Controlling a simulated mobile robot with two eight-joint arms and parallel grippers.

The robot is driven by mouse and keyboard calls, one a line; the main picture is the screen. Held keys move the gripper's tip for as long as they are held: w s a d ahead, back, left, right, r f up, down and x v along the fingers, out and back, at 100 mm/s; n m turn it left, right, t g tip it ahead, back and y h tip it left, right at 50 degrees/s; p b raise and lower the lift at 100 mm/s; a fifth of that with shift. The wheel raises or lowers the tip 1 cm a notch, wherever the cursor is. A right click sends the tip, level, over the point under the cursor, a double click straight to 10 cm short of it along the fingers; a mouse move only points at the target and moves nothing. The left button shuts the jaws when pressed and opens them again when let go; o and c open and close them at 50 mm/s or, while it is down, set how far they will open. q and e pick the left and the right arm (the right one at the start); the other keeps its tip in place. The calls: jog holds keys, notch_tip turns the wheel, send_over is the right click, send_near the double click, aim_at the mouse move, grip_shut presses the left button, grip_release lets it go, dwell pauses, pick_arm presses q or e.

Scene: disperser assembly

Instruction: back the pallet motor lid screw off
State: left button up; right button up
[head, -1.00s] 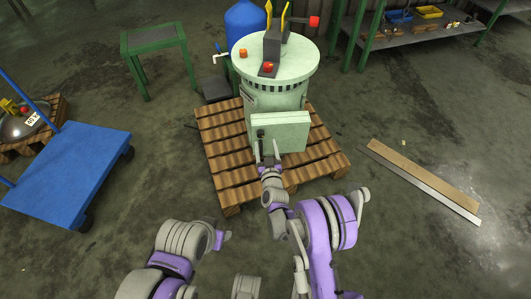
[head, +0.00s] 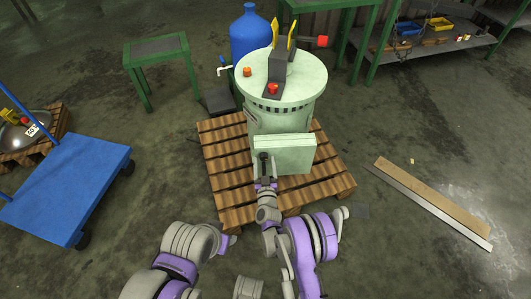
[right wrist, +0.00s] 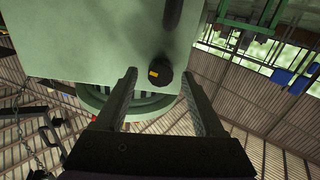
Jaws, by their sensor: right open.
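The pale green motor (head: 285,90) stands upright on a wooden pallet (head: 228,180), with its box-shaped lid (head: 295,155) facing me. In the right wrist view a round black screw head (right wrist: 160,72) with a yellow mark stands out from the lid's flat face (right wrist: 95,40). My right gripper (head: 264,163) is at the lower left of the lid. It is open and empty; in the right wrist view its fingers (right wrist: 160,75) lie left and right of the screw head, with gaps on both sides. I cannot tell how deep they reach.
A blue cart (head: 70,190) stands at the left and a green table (head: 157,50) at the back left. A blue cylinder (head: 250,35) is behind the motor. Long planks (head: 435,200) lie on the floor at the right. The floor between pallet and planks is mostly clear.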

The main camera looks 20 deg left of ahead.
jog(key=shift+w+a, duration=0.15)
jog(key=shift+w, duration=0.25)
jog(key=shift+s, duration=0.1)
grip_shut()
